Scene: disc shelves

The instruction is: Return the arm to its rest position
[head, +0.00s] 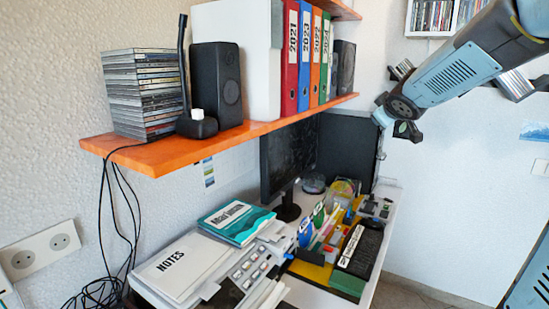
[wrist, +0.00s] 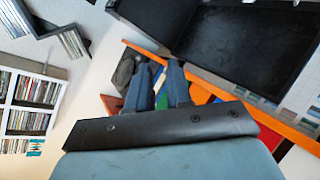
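My arm (head: 455,75) reaches in from the upper right in the head view, in front of the far wall and above the right end of the desk. Its dark end joint shows there, but I cannot make out my fingers in that view. In the wrist view my gripper (wrist: 159,64) shows two blue-grey fingers with a narrow gap between them. The gripper is open a little, and I see nothing held. Shelf items show behind the fingers.
An orange shelf (head: 160,155) on the left wall bears a disc stack (head: 143,95), speaker (head: 216,85) and binders (head: 290,60). Below is a desk with a monitor (head: 285,160) and notebooks (head: 180,265). A white disc shelf (wrist: 60,73) hangs near a zigzag shelf (wrist: 40,27).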

